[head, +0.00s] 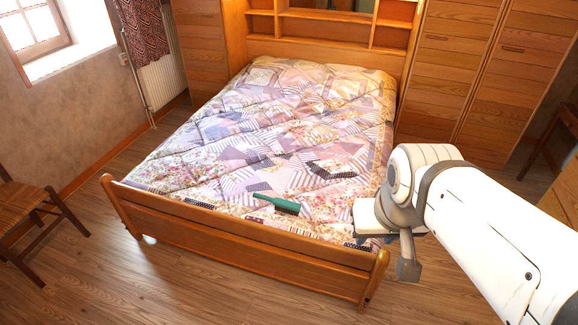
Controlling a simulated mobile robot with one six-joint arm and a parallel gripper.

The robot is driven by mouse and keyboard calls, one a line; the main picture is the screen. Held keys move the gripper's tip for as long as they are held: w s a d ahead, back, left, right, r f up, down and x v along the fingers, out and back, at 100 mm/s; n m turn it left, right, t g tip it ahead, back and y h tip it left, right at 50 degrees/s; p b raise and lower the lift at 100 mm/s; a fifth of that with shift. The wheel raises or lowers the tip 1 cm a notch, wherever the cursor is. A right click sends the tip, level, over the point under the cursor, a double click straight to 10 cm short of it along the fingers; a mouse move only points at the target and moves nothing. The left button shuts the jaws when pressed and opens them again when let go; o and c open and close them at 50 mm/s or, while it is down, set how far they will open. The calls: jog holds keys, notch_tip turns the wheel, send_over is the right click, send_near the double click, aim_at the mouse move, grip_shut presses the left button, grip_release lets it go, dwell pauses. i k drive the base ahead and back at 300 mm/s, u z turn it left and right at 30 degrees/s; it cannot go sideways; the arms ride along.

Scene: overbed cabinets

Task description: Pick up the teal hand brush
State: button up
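The teal hand brush (284,205) lies on the patchwork quilt (240,150) near the foot end of the bed. Its narrow handle end points left, and its wider, darker end is to the right. My gripper (407,262) is at the lower right, beside the bed's right foot corner, apart from the brush and to its right. My arm's white and grey links cover much of that area. The fingers cannot be made out clearly, so I cannot tell whether they are open.
The wooden footboard (240,240) runs along the bed's near edge, just in front of the brush. Wooden wardrobes (460,75) stand behind at the right. A chair (35,215) is at the far left. Wood floor (180,280) is clear in front.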

aim_at(282, 205)
jog(key=i, duration=0.95)
jog(key=u, duration=0.1)
